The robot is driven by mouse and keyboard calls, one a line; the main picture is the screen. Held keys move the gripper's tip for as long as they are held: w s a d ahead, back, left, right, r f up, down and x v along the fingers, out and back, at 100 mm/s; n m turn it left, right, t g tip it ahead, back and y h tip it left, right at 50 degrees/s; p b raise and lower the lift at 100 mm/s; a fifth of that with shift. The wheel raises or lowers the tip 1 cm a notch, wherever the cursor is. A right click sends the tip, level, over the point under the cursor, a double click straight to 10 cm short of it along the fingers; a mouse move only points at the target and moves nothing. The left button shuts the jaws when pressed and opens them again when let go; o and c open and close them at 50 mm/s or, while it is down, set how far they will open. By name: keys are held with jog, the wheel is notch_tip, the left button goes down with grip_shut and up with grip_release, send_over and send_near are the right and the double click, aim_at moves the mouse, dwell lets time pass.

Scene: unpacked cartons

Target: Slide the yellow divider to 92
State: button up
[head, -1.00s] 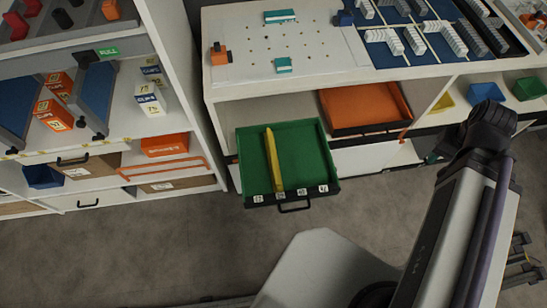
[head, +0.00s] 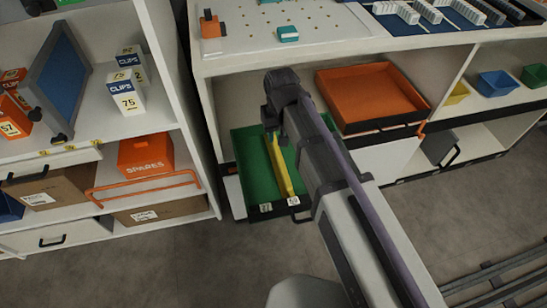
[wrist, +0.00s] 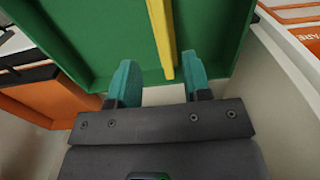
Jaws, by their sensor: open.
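The green drawer (head: 247,160) is pulled out below the white worktop. The yellow divider (head: 281,168) stands lengthwise in it, running from back to front. My arm hides the drawer's right part. In the wrist view my gripper (wrist: 160,72) is open, with its two teal fingers apart and empty. The yellow divider (wrist: 161,35) shows ahead, its near end lined up between the fingers. I cannot tell whether it is within their reach. The green drawer (wrist: 85,35) spreads beyond them.
An orange tray (head: 366,92) sits in the bay right of the drawer. A shelf unit with an orange SPARES box (head: 146,154) and an orange rail (head: 140,184) stands close on the left. The grey floor (head: 150,265) in front is clear at left.

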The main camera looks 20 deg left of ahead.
aim_at(279, 154)
notch_tip(279, 154, down, 10)
jog(key=b, duration=0.8)
jog(key=shift+r, duration=0.15)
jog(key=shift+r, duration=0.15)
jog(key=shift+c, duration=0.3)
grip_shut()
